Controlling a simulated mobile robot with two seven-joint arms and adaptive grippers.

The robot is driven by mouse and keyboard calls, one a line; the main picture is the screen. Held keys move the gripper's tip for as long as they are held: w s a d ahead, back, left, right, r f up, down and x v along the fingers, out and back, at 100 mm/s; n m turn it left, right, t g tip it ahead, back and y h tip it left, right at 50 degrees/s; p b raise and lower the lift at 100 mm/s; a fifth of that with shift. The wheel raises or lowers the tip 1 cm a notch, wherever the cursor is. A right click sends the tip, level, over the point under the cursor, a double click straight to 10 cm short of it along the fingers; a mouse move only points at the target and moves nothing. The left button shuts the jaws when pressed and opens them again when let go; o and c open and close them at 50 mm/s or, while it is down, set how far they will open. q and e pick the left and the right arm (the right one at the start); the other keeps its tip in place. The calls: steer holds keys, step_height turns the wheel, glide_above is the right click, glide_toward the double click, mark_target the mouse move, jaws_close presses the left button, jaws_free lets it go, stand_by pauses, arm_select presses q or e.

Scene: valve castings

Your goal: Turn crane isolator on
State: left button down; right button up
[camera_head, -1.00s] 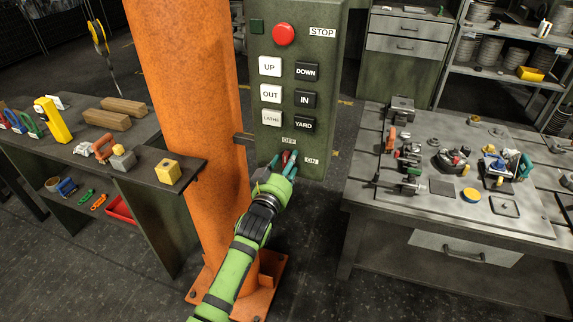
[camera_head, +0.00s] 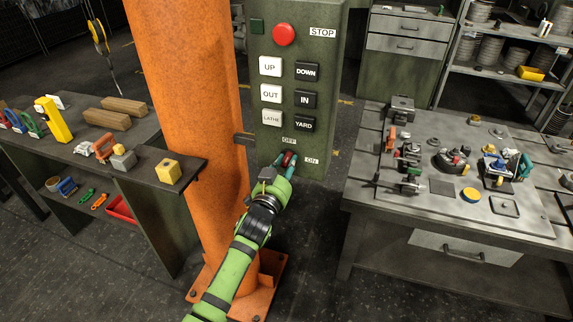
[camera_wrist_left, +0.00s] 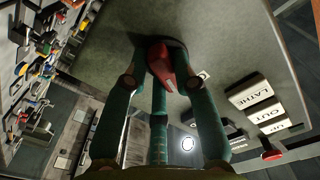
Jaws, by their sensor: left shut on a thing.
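The crane isolator is a red rotary handle (camera_head: 288,158) low on the green control panel (camera_head: 332,95). The OFF label (camera_head: 289,141) is above it and the ON label (camera_head: 311,160) is to its right. My left gripper (camera_head: 286,163) is shut on the handle, reaching up from below. In the left wrist view the red handle (camera_wrist_left: 164,66) sits between my teal fingers (camera_wrist_left: 160,85), against the panel face. The fingers hide part of the handle in the head view, so its exact pointing is hard to read. My right gripper is out of view.
Above the handle are the LATHE (camera_head: 271,118) and YARD (camera_head: 304,124) buttons, more buttons and the red STOP button (camera_head: 284,35). An orange column (camera_head: 185,100) stands left of the panel. A left bench (camera_head: 140,160) and right table (camera_head: 430,215) hold parts.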

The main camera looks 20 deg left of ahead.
arm_select(q)
steer(key=m, duration=0.3)
steer(key=shift+m, duration=0.4)
steer(key=m, duration=0.3)
steer(key=shift+a+m, duration=0.15)
steer(key=shift+m, duration=0.15)
steer(key=m, duration=0.6)
steer(key=shift+a, duration=0.2)
steer(key=shift+m, duration=0.4)
steer(key=c, duration=1)
jaws_free()
steer(key=s, duration=1.2)
steer(key=shift+a, duration=0.2)
